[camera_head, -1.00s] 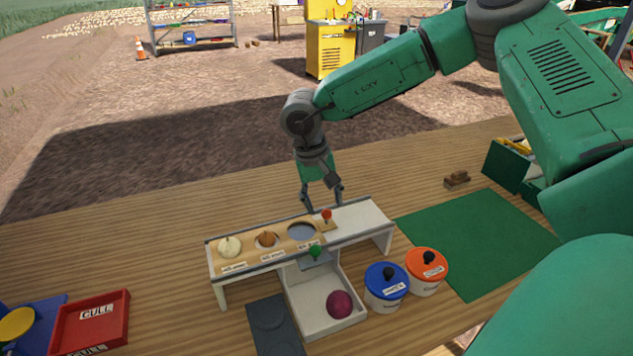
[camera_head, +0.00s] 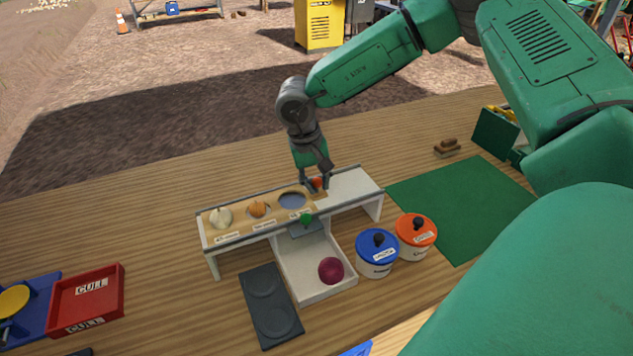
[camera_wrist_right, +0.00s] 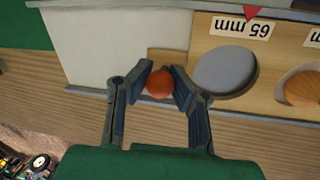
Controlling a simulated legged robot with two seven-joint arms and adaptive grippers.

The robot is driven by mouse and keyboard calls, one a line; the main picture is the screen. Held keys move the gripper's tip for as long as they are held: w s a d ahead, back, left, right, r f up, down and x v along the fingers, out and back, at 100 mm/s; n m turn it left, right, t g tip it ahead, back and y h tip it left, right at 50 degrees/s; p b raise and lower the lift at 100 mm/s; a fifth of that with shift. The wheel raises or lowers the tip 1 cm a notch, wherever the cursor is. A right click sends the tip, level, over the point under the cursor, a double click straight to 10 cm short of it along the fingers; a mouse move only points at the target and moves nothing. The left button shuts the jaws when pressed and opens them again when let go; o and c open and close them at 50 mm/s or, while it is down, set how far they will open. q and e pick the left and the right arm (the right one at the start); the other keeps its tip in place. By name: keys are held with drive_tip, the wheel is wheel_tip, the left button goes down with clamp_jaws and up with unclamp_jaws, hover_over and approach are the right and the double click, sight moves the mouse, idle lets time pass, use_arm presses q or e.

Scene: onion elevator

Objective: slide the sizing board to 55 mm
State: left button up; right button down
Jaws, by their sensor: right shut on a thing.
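The sizing board (camera_head: 238,209) is a wooden strip with round holes, lying in a white raised frame (camera_head: 350,185). A white onion (camera_head: 220,216) and an orange-brown onion (camera_head: 258,208) sit at its two left holes; the right hole (camera_head: 292,200) is empty. The orange knob (camera_head: 317,183) is at the board's right end. My right gripper (camera_wrist_right: 160,80) is shut on the orange knob, a finger on each side. In the wrist view a red pointer (camera_wrist_right: 250,12) is beside the 65 mm label (camera_wrist_right: 241,27). My left gripper is not in view.
A white drawer (camera_head: 305,292) with a purple onion (camera_head: 330,270) stands below the frame, with a green knob (camera_head: 306,219) above it. Blue-lidded (camera_head: 377,250) and orange-lidded (camera_head: 416,235) pots stand to the right. A red CULL tray (camera_head: 86,298) is at left, a green mat (camera_head: 460,205) at right.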

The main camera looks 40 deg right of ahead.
sight(350, 184)
drive_tip(key=shift+d, duration=0.15)
drive_tip(key=shift+s+d+r+p, duration=0.1)
drive_tip(key=shift+s+d+p, duration=0.1)
drive_tip(key=shift+d+p, duration=0.45)
drive_tip(key=shift+s+d+p, duration=0.3)
drive_tip(key=shift+d+p, duration=0.35)
drive_tip(key=shift+d, duration=0.35)
drive_tip(key=shift+s+d+p, duration=0.3)
drive_tip(key=shift+d+p, duration=0.4)
drive_tip(key=shift+d, duration=0.35)
drive_tip(key=shift+s+d+p, duration=0.3)
drive_tip(key=shift+d+p, duration=0.35)
drive_tip(key=shift+d, duration=0.35)
drive_tip(key=c, duration=1.5)
unclamp_jaws()
drive_tip(key=shift+o, duration=0.5)
